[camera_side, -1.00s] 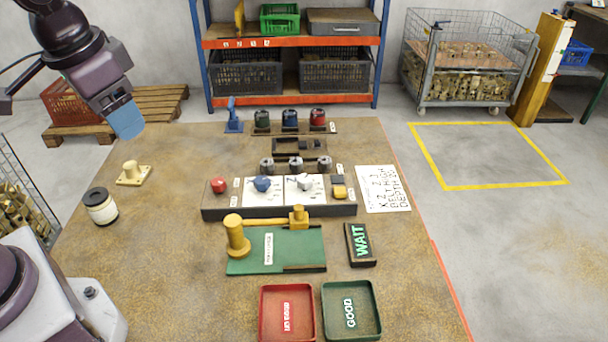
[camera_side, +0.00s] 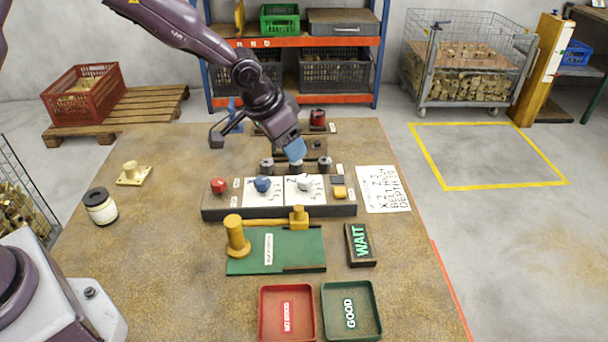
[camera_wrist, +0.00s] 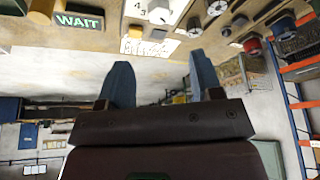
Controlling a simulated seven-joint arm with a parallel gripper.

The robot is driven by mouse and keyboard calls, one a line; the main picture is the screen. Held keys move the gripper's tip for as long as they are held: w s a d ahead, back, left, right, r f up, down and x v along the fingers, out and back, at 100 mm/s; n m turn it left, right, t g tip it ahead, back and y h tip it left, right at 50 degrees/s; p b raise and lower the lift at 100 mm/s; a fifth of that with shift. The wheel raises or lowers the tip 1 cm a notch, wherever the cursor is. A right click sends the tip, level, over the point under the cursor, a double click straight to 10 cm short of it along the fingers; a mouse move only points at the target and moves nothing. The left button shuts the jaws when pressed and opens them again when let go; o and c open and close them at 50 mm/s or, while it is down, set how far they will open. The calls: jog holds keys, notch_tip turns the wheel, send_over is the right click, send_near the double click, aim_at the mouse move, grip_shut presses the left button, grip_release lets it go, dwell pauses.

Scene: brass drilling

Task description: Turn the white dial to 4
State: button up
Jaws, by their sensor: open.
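The white dial (camera_side: 305,183) sits on the right white plate of the control box (camera_side: 280,211). It also shows at the top of the wrist view (camera_wrist: 159,11), with figures such as 4 and 3 beside it. The way its pointer faces is too small to tell. A blue dial (camera_side: 262,184) sits on the left plate. My gripper (camera_side: 297,158) is above and behind the white dial, near the row of small grey knobs, apart from the dial. In the wrist view my gripper's blue fingers (camera_wrist: 160,82) are spread with nothing between them.
A red button (camera_side: 218,185) and a yellow switch (camera_side: 340,192) flank the dials. In front are a yellow clamp (camera_side: 236,235) on a green plate, a lit WAIT sign (camera_side: 360,244), and red (camera_side: 287,314) and green (camera_side: 351,311) trays.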

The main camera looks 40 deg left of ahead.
aim_at(305, 178)
jog(key=x, duration=1.1)
jog(key=shift+f, duration=0.1)
jog(key=c, duration=0.9)
jog(key=shift+c, duration=0.2)
